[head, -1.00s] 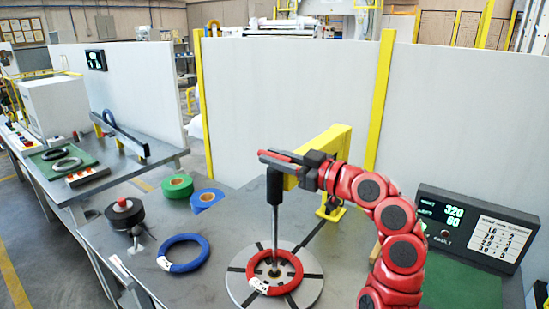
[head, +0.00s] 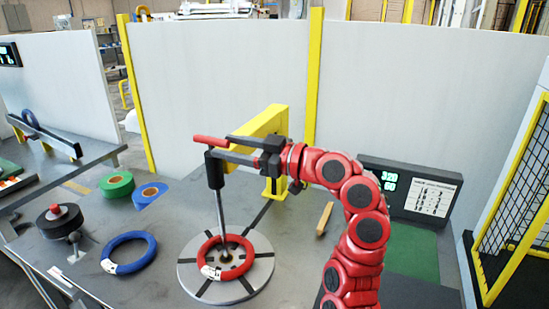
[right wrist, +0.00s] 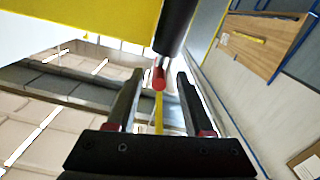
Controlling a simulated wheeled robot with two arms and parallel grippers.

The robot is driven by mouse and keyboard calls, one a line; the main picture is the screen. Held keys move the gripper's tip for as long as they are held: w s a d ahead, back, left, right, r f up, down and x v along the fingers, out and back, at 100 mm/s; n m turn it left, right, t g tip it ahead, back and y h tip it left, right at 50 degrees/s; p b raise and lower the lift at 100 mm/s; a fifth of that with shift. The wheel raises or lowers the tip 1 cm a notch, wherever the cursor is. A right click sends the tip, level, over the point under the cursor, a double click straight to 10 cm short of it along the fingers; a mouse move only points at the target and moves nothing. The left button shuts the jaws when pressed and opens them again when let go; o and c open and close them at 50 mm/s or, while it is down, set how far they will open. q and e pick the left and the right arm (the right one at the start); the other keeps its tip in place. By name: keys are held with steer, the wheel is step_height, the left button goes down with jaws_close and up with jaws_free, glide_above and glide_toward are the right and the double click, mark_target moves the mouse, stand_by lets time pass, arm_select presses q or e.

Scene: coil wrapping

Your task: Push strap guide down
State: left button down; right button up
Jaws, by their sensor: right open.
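The strap guide is a black cylinder (head: 214,170) with a thin rod reaching down into the middle of a red coil (head: 263,247). A red handle (head: 209,140) shows at its top. My right gripper (head: 219,149) is open at the guide's top, its fingers pointing left. In the right wrist view, the red handle end (right wrist: 158,77) shows between the tips of the open fingers (right wrist: 160,84), below the black cylinder (right wrist: 176,25). I cannot tell whether they touch. The red coil lies on a round grey turntable (head: 254,288). My left gripper is not in view.
A yellow arm and post (head: 262,122) stand behind the guide. A blue coil (head: 129,253), a green roll (head: 117,185), a blue roll (head: 150,194) and a black roll (head: 59,224) are on the left. A display box (head: 410,190) stands at the right.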

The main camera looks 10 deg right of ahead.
steer(key=b+v, duration=0.1)
steer(key=v, duration=1.1)
steer(key=shift+s+d, duration=0.15)
steer(key=shift+d, duration=0.05)
